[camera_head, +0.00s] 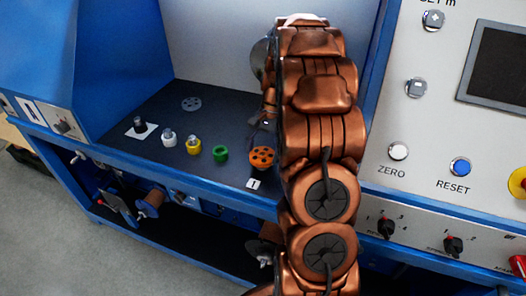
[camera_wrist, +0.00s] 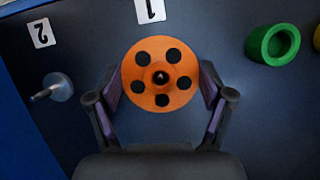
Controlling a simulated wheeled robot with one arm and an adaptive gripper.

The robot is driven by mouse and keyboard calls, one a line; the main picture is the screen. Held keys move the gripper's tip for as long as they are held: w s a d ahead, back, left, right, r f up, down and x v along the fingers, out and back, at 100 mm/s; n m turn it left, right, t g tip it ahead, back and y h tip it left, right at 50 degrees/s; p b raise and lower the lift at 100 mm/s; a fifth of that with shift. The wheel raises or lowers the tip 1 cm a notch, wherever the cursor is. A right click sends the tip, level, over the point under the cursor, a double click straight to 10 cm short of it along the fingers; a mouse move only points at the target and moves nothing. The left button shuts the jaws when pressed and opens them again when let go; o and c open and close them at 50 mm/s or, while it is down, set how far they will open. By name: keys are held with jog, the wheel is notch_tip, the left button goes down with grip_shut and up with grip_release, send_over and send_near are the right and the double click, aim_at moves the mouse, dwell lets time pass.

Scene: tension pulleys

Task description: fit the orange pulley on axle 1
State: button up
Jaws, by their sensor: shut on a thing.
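The orange pulley (camera_wrist: 139,88), a disc with several dark round holes, sits between the two fingers of my gripper (camera_wrist: 160,100) in the wrist view. The gripper is shut on its rim. A small dark round tip shows at the pulley's centre; I cannot tell how far the pulley is seated on axle 1, which is otherwise hidden under it. The label 1 (camera_wrist: 151,10) lies just beyond the pulley. In the head view the orange pulley (camera_head: 262,156) is near the label 1 (camera_head: 254,184), and my arm hides most of the gripper.
A green ring (camera_wrist: 268,46) lies to the right in the wrist view. A metal axle with a grey base (camera_wrist: 57,87) stands at left near label 2 (camera_wrist: 41,33). In the head view, yellow (camera_head: 193,147) and white (camera_head: 168,139) parts stand left of the green one.

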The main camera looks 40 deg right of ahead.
jog(key=shift+f, duration=0.4)
dwell(0.5)
jog(key=shift+f+b, duration=0.4)
jog(key=shift+f, duration=0.1)
dwell(0.4)
jog(key=o, duration=1.2)
jog(key=shift+v, duration=5.95)
